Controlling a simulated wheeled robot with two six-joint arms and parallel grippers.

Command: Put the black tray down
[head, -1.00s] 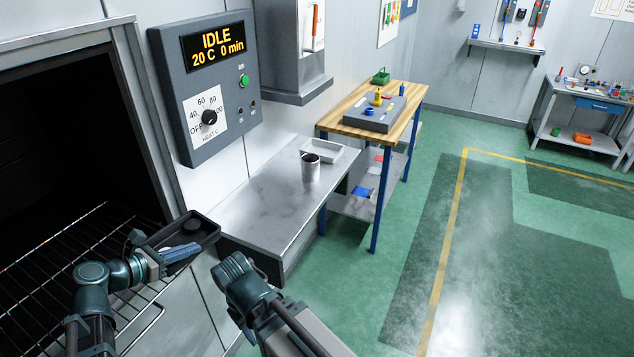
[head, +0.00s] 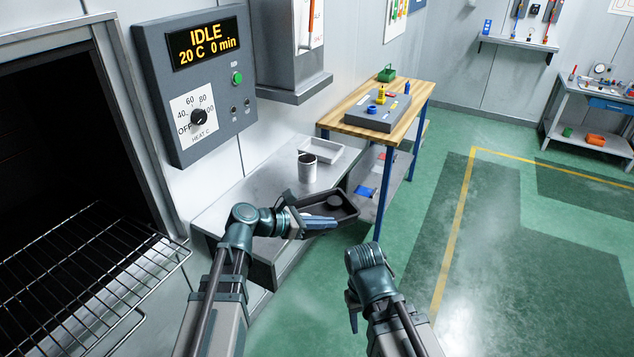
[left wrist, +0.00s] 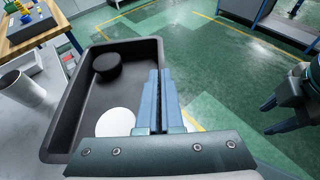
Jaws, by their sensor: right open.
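The black tray (head: 345,215) is a shallow rectangular pan held in the air off the front right part of the steel bench (head: 238,203). My left gripper (head: 322,222) is shut on its near rim. In the left wrist view the fingers (left wrist: 160,100) grip the tray's right wall (left wrist: 157,55). A black round piece (left wrist: 107,66) and a white disc (left wrist: 116,122) lie in the tray. My right gripper (head: 352,308) is open and empty, low and right of the tray; it also shows in the left wrist view (left wrist: 272,117).
A grey cup (head: 307,170) and a white tray (head: 328,152) stand at the bench's back. The bench's left part is bare. An open oven with a wire rack (head: 75,275) is left. A wooden-topped table (head: 345,125) stands beyond.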

